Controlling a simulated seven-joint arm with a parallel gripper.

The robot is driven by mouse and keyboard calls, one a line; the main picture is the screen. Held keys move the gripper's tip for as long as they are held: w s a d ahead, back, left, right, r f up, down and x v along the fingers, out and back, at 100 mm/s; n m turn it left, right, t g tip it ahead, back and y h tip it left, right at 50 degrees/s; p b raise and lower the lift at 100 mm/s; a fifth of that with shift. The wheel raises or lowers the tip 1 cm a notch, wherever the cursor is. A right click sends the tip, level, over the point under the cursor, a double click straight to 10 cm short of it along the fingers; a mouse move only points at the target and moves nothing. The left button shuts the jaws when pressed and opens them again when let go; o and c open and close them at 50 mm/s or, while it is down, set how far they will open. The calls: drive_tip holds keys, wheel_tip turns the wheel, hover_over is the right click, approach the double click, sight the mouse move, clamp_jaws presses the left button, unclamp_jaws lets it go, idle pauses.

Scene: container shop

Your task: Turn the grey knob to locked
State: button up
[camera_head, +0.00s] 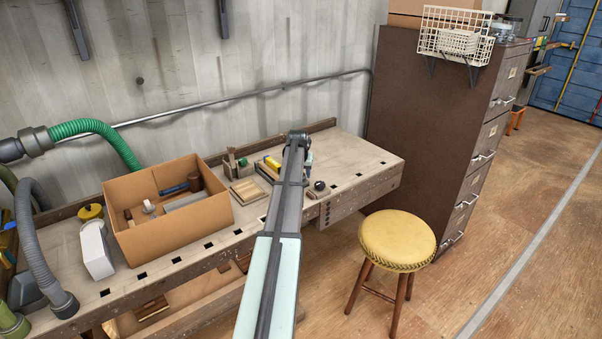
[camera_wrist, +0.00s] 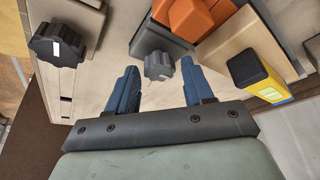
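The grey knob (camera_wrist: 159,66) is lobed and sits on a dark grey block in the wrist view. My gripper (camera_wrist: 160,72) is open, with one blue finger on each side of the knob. A gap shows between each finger and the knob, and I cannot tell how far the fingertips reach along it. A black lobed knob (camera_wrist: 57,46) with a white mark is to the left, outside the fingers. In the head view my arm covers the grey knob and most of the gripper. No locked marking is readable.
An orange block (camera_wrist: 194,17) lies just beyond the grey knob, and a yellow-and-black object (camera_wrist: 258,77) is to the right. In the head view, a cardboard box (camera_head: 165,243) of tools stands left on the workbench (camera_head: 350,160). A yellow stool (camera_head: 398,240) is in front.

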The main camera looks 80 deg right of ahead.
drive_tip(key=shift+o, duration=0.5)
drive_tip(key=v, duration=1.4)
drive_tip(key=shift+f, duration=0.1)
